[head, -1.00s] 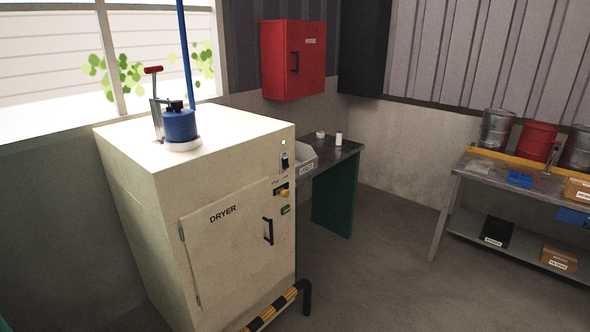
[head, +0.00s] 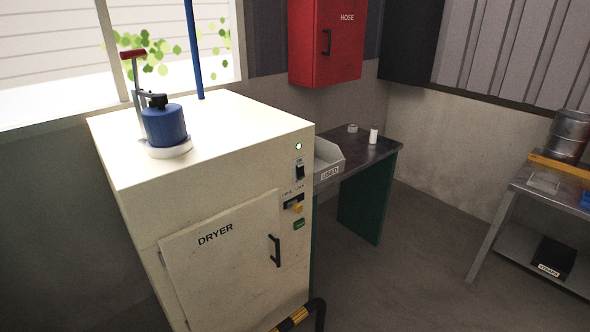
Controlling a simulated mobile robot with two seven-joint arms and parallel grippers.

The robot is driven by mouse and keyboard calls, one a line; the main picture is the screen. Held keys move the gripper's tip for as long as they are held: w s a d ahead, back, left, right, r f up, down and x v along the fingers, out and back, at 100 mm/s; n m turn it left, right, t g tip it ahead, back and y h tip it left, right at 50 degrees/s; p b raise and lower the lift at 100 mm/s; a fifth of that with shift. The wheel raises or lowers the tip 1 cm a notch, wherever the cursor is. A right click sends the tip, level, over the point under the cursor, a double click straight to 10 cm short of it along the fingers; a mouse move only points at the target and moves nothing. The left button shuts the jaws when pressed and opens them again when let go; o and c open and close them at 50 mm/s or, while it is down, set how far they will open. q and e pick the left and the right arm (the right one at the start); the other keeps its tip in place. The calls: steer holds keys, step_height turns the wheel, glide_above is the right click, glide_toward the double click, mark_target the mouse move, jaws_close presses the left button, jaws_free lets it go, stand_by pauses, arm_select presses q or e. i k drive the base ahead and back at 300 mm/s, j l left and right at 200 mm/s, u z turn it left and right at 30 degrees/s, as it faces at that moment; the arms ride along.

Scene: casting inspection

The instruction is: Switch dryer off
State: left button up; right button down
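The dryer (head: 215,200) is a cream cabinet at the left in the head view, with its door (head: 225,265) shut. On the right of its front panel is a black rocker switch (head: 300,170) on a pale plate. Which way the switch is tipped is too small to tell.
A dark table (head: 375,152) with a grey bin (head: 328,160) stands just right. Open floor lies between it and the right bench (head: 560,195).

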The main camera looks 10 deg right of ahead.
mark_target(300, 168)
steer(key=i+j+u, duration=0.1)
steer(key=i, duration=0.35)
steer(key=i+j+u, duration=0.1)
steer(key=i, duration=0.35)
